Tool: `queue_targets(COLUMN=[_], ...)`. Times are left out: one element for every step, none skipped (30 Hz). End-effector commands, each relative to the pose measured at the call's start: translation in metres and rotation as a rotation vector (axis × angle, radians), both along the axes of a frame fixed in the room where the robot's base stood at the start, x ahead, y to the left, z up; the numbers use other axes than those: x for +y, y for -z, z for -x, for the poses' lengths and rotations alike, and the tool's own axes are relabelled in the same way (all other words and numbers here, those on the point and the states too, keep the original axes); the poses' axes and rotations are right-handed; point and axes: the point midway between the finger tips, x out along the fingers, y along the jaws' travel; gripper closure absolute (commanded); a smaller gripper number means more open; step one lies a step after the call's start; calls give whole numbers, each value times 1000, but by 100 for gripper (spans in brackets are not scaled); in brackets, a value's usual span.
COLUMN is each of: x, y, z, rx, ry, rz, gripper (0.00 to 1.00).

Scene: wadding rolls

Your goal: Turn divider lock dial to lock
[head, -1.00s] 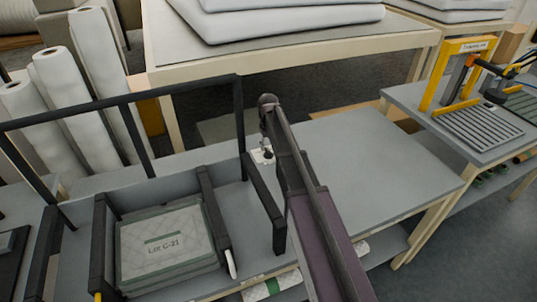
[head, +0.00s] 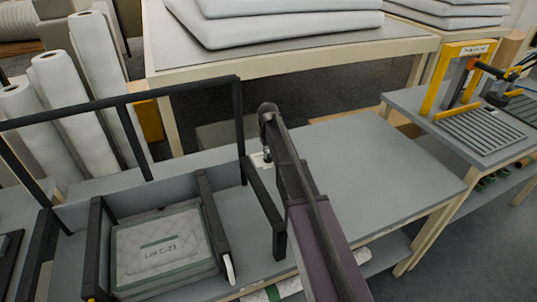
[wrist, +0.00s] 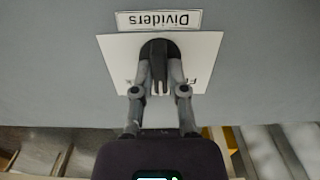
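In the wrist view, a white plate (wrist: 114,48) with partly covered lettering is fixed to a grey panel. A strip reading "Dividers" (wrist: 159,21), upside down here, sits along it. A dark dial (wrist: 159,64) with a narrow raised grip is at the plate's middle. My gripper (wrist: 160,58) has its two fingers at the dial, one on each side of the raised grip. The fingertips merge with the dark dial, so I cannot tell whether they press on it. In the head view, my arm hides most of the dial, and a bit of the white plate (head: 258,160) shows.
Black divider frames (head: 208,225) stand on the grey bench at left, around a stack of wadding labelled "Lot C-21" (head: 160,250). The bench top right of my arm (head: 375,180) is clear. A yellow-framed press (head: 450,75) stands on the right table. White rolls (head: 70,105) stand at back left.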

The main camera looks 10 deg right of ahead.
Motion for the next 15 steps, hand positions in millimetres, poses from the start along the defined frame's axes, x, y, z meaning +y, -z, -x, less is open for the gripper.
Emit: queue_targets(x=[-1,-1,-1,-1,-1,-1,-1,-1,-1,-1,-1,-1,-1,-1,-1], y=[0,0,0,0,0,0,0,0,0,0,0,0,0,0,0], z=[0,0,0,0,0,0,0,0,0,0,0,0,0,0,0], rx=[0,0,0,0,0,0,0,0,0,0,1,1,1,1,1], ry=[0,0,1,1,1,1,2,4,7,10,14,21,28,36,49], rz=[1,1,1,1,1,2,2,2,2,2,2,2,2,2,2], gripper=[100,100,100,100,100,100,100,100,100,100,100,100,100,100,100])
